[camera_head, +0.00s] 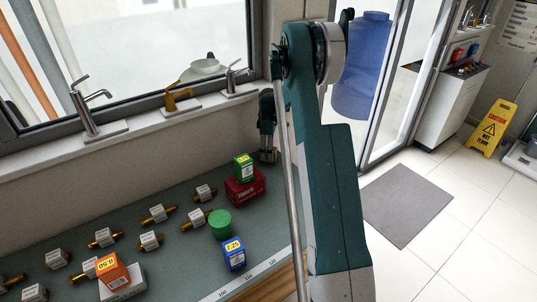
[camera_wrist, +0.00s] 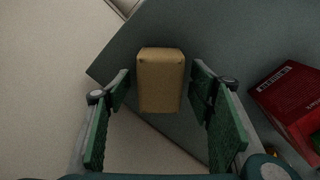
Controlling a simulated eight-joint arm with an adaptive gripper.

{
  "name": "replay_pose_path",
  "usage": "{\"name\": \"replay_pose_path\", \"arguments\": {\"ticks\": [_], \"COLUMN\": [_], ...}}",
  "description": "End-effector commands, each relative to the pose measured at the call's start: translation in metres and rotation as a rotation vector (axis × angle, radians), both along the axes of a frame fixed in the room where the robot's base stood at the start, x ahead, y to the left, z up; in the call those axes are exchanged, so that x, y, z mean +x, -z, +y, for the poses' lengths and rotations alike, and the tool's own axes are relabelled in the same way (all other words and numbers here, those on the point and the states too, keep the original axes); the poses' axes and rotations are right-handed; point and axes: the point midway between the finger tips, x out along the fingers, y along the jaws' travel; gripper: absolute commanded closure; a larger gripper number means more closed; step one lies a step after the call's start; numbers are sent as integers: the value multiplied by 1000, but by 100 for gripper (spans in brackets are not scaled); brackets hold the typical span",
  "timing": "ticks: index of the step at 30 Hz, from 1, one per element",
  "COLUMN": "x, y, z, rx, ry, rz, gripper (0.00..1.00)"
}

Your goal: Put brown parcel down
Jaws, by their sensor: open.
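The brown parcel (camera_wrist: 161,80) shows in the wrist view as a small tan block on the dark counter top, close to a corner edge. My gripper (camera_wrist: 164,92) is open, with one green-padded finger on each side of the parcel and a visible gap between each finger and the parcel. In the head view my gripper (camera_head: 267,145) hangs down at the far end of the counter, by the wall. The parcel cannot be made out there.
A red box (camera_head: 245,188) with a green box (camera_head: 243,167) on top stands close by; the red box (camera_wrist: 290,100) is right of my gripper in the wrist view. A green cylinder (camera_head: 220,224), a blue box (camera_head: 234,254) and several brass fittings occupy the counter (camera_head: 185,266).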

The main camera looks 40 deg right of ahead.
Motion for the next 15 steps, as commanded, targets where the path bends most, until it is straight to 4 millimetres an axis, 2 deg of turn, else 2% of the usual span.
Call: {"name": "replay_pose_path", "arguments": {"ticks": [15], "x": [0], "y": [-80], "z": [0], "rx": [0], "ry": [0], "rz": [0], "gripper": [47]}}
